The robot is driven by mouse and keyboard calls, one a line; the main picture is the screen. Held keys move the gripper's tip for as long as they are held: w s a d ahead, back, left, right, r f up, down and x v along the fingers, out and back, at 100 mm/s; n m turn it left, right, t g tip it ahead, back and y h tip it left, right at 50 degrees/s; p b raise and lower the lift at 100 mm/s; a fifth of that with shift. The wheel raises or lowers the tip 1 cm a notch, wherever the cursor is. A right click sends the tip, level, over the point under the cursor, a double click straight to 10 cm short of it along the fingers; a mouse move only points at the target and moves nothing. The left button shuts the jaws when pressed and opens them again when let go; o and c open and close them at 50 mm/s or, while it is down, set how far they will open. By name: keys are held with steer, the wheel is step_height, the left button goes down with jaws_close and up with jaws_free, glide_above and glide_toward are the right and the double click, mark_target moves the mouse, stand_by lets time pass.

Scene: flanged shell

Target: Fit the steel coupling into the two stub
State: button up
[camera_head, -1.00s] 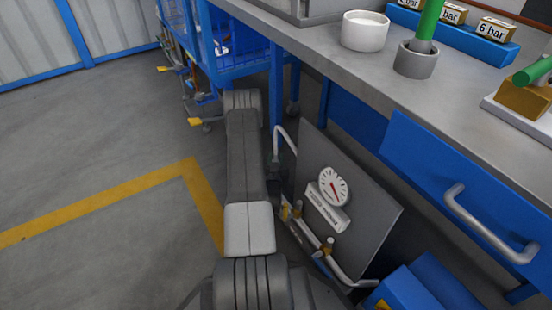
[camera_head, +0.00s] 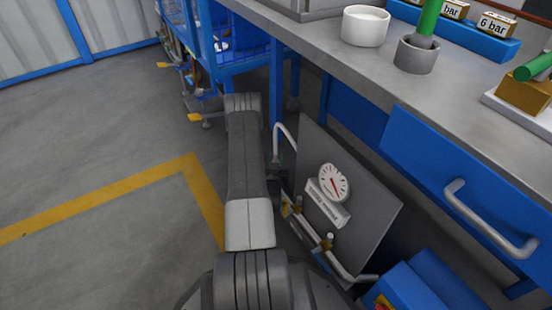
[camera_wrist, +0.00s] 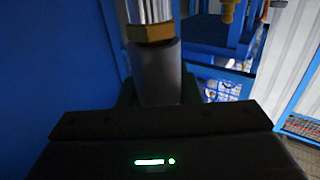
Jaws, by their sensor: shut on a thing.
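In the wrist view, my gripper (camera_wrist: 158,92) is shut around a smooth grey cylinder, which looks like the steel coupling (camera_wrist: 158,68). It stands upright between the dark fingers. A brass hex collar (camera_wrist: 151,33) sits directly above it, with a shiny ribbed silver tube (camera_wrist: 149,10) rising out of the top of the picture. I cannot tell whether coupling and collar are joined or only touch. Another brass fitting (camera_wrist: 228,11) hangs farther back at upper right; I cannot tell whether it is a stub. In the head view my arm hides my gripper.
A grey bench (camera_head: 300,33) runs along the right, with a white bowl (camera_head: 365,27), a grey cup (camera_head: 416,55) holding a green rod, and a blue drawer (camera_head: 430,160). Below stands a grey panel with a gauge (camera_head: 333,183) and pipes. Blue racks (camera_head: 235,68) stand behind. Floor at left is clear.

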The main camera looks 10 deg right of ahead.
steer(key=shift+f, duration=0.15)
steer(key=o, duration=1.1)
steer(key=p+v, duration=0.2)
steer(key=v, duration=0.5)
steer(key=shift+s+p, duration=0.3)
steer(key=shift+w, duration=0.1)
steer(key=b+x, duration=0.2)
steer(key=x, duration=0.5)
steer(key=shift+f+b, duration=0.1)
steer(key=shift+b, duration=0.25)
steer(key=shift+w+r, duration=0.25)
steer(key=shift+w, duration=0.05)
steer(key=shift+s+r, duration=0.1)
steer(key=shift+r, duration=0.4)
